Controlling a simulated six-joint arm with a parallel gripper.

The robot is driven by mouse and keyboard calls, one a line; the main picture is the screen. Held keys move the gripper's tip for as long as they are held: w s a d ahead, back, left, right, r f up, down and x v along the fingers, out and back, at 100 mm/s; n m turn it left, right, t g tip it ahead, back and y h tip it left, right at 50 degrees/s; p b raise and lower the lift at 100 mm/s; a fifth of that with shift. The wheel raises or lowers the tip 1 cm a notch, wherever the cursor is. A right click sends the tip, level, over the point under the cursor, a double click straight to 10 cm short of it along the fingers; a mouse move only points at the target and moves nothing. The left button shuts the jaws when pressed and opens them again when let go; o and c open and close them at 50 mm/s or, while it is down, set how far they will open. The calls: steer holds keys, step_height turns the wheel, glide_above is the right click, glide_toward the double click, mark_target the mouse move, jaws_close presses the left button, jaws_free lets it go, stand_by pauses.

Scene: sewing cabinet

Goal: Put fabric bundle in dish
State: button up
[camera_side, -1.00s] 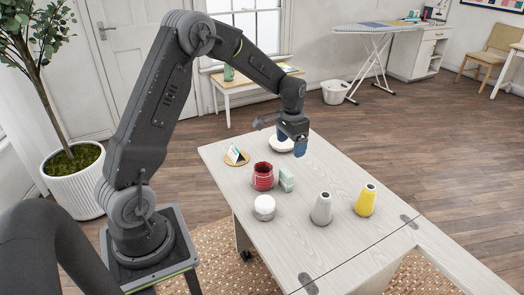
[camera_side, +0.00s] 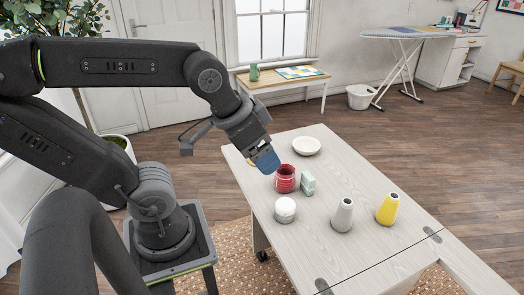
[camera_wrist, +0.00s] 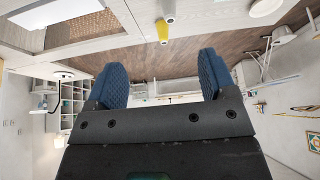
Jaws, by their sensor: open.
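A small mint-green and white block (camera_side: 308,183), which looks like the fabric bundle, stands on the pale wooden table just right of a red jar. A shallow white dish (camera_side: 306,146) sits farther back on the table and looks empty. Part of a white round thing, likely the dish, shows at the top edge of the wrist view (camera_wrist: 265,8). My gripper (camera_side: 266,160) hangs over the table's left side, left of the dish and the block. Its blue fingers (camera_wrist: 160,66) are apart with nothing between them. The block cannot be made out in the wrist view.
The red jar (camera_side: 285,179) stands between my gripper and the block. A white lidded pot (camera_side: 285,210), a grey cone (camera_side: 343,215) and a yellow cone (camera_side: 388,209) stand nearer the front. The table (camera_side: 345,160) is clear right of the dish.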

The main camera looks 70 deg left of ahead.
steer(key=shift+s, duration=0.1)
steer(key=c, duration=0.7)
steer(key=shift+o, duration=0.2)
steer(key=n+g, duration=0.6)
steer(key=n, duration=1.2)
glide_above(309, 175)
step_height(309, 175, down, 18)
step_height(309, 175, down, 14)
steer(key=shift+s+r, duration=0.1)
steer(key=shift+r, duration=0.15)
